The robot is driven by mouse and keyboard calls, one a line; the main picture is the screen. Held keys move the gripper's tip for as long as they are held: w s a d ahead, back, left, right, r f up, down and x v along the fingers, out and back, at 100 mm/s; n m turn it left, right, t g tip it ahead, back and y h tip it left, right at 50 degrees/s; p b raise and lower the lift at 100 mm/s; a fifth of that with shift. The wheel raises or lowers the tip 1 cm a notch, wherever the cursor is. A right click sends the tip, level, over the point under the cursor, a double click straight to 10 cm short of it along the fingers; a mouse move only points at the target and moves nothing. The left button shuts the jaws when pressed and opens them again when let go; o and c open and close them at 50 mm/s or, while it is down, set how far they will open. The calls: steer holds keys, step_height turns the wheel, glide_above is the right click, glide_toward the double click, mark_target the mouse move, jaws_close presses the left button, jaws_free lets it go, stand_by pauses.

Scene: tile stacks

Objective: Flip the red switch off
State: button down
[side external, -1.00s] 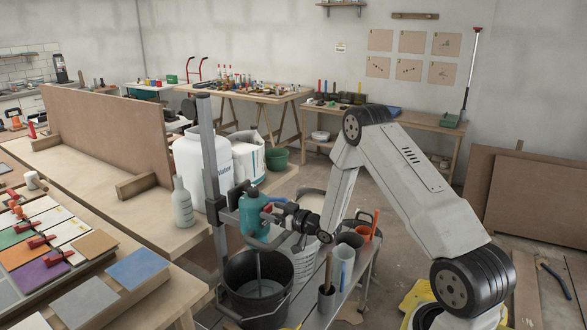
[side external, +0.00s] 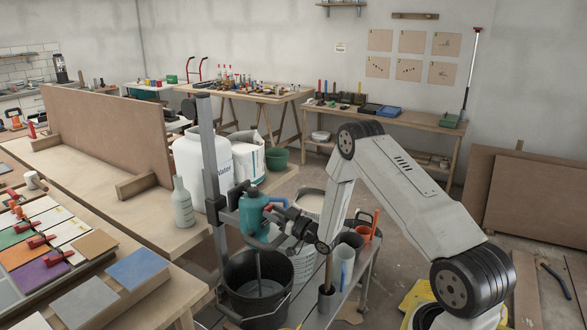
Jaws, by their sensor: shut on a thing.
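The teal mixer (side external: 252,212) is mounted on a grey upright stand (side external: 208,150), with its shaft reaching down into a black bucket (side external: 240,300). A small red spot on the mixer's right side, by my fingertips, looks like the red switch (side external: 268,208). My gripper (side external: 273,209) comes in from the right and is shut at that spot. The fingers hide most of the switch, so its position cannot be told.
A grey bench right of the bucket holds several cups, among them a pale cup (side external: 343,266). A large white container (side external: 202,165) and a grey bottle (side external: 182,203) stand on the wooden table at left.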

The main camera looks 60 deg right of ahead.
stand_by(0.3)
steer(key=shift+c, duration=1)
jaws_free()
steer(key=shift+s, duration=0.15)
steer(key=s+f, duration=0.1)
steer(key=s, duration=0.6)
steer(key=shift+s+f, duration=0.2)
steer(key=shift+f, duration=0.1)
